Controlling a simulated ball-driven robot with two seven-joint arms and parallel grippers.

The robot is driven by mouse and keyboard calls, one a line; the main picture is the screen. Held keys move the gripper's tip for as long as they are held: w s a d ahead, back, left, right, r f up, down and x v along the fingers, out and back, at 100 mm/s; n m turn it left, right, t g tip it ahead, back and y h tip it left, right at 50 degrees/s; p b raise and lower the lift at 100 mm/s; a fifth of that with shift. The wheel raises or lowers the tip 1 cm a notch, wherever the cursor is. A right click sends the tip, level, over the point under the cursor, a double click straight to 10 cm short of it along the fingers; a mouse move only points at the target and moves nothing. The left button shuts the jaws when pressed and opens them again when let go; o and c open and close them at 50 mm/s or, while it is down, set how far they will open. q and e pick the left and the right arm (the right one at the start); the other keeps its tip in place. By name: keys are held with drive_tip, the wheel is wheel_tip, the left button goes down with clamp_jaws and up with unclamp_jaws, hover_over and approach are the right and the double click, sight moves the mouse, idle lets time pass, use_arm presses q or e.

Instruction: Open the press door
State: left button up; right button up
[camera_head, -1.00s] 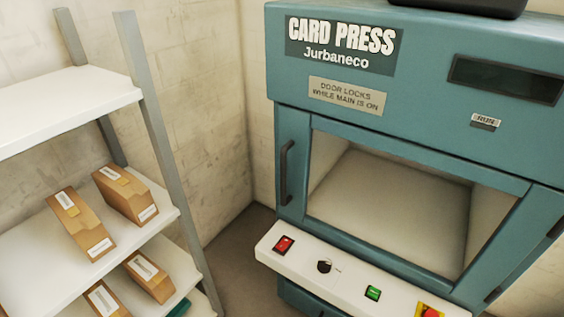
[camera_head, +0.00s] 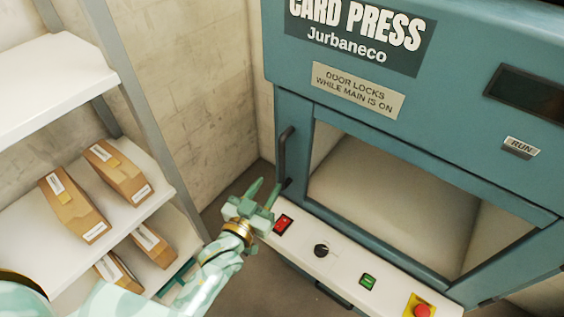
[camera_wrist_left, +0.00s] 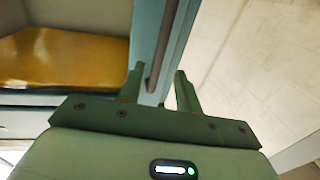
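The teal press door (camera_head: 298,145) is shut, with a large window in its frame. Its dark vertical handle (camera_head: 284,152) is on the left side of the door. My left gripper (camera_head: 270,186) is open and empty, just below and left of the handle. In the left wrist view the dark handle (camera_wrist_left: 166,40) runs between the directions of the two open fingers (camera_wrist_left: 160,72); I cannot tell how far beyond the tips it is. A label on the press reads "DOOR LOCKS WHILE MAIN IS ON" (camera_head: 357,90). My right gripper is not in view.
The white control ledge below the door holds a red rocker switch (camera_head: 282,225), black knob (camera_head: 321,250), green button (camera_head: 368,281) and red stop button (camera_head: 421,309). A shelf (camera_head: 60,85) with several brown boxes stands at left. An orange pad (camera_wrist_left: 62,58) shows at left in the wrist view.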

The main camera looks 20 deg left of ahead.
sight(281, 166)
use_arm(q)
drive_tip(key=w, duration=0.3)
drive_tip(key=w+d, duration=0.1)
drive_tip(key=w, duration=0.2)
drive_tip(key=w+b, duration=0.1)
drive_tip(key=w, duration=0.2)
drive_tip(key=shift+d, duration=0.2)
clamp_jaws()
